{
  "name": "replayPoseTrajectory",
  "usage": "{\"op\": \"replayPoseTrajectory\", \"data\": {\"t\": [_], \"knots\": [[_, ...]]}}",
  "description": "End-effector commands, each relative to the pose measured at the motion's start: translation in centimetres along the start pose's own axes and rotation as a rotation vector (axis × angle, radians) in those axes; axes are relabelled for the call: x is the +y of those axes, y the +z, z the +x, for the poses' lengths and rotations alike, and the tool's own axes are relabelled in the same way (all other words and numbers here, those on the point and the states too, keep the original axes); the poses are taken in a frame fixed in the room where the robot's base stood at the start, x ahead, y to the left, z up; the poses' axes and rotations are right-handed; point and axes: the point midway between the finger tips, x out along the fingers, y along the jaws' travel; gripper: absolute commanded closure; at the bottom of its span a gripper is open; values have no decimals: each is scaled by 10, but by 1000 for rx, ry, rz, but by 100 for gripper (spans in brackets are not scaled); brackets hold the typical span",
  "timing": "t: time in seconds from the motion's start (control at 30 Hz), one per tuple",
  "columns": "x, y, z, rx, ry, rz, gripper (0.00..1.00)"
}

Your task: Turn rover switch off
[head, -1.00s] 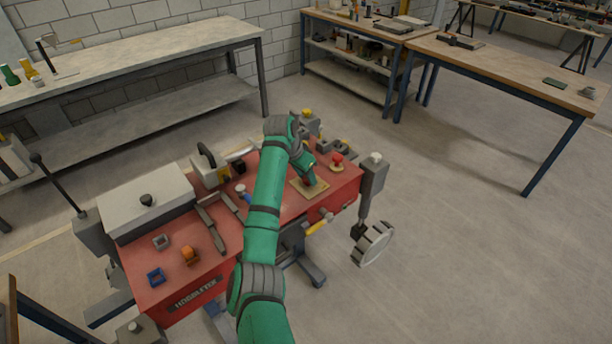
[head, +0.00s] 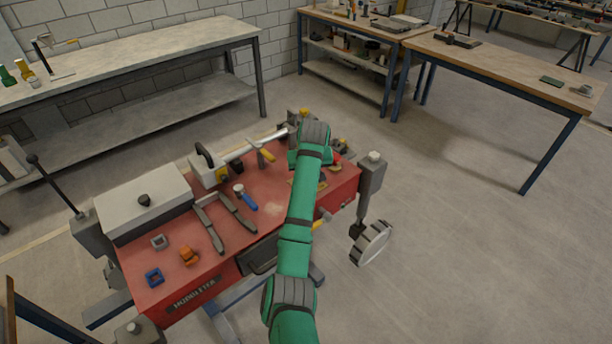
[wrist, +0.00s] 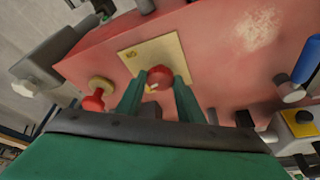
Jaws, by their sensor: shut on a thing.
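A round red knob (wrist: 160,76) stands over a pale yellow plate (wrist: 138,58) on the red bench, in the wrist view. I take it for the rover switch, though I cannot read the plate's marking. My gripper (wrist: 157,88) has its two green fingers on either side of the knob and is shut on it. In the head view my green arm covers the knob and the fingers, and only slivers of the plate show beside it. I cannot tell which way the switch is set.
A red mushroom button (wrist: 93,102) on a yellow base is left of the fingers in the wrist view. On the red bench (head: 180,272) are a blue-handled tool (head: 248,201), dark tongs (head: 212,228) and a grey lidded box (head: 148,205).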

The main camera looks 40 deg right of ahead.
Motion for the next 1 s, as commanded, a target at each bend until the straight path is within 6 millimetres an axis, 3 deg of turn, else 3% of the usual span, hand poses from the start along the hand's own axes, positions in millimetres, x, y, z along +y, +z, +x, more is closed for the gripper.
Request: {"op": "replayPoseTrajectory", "data": {"t": [0.5, 1.0], "knots": [[7, -1, 0, -1, -156, -376, 88], [7, -2, 0, 0, -205, -497, 88]]}}
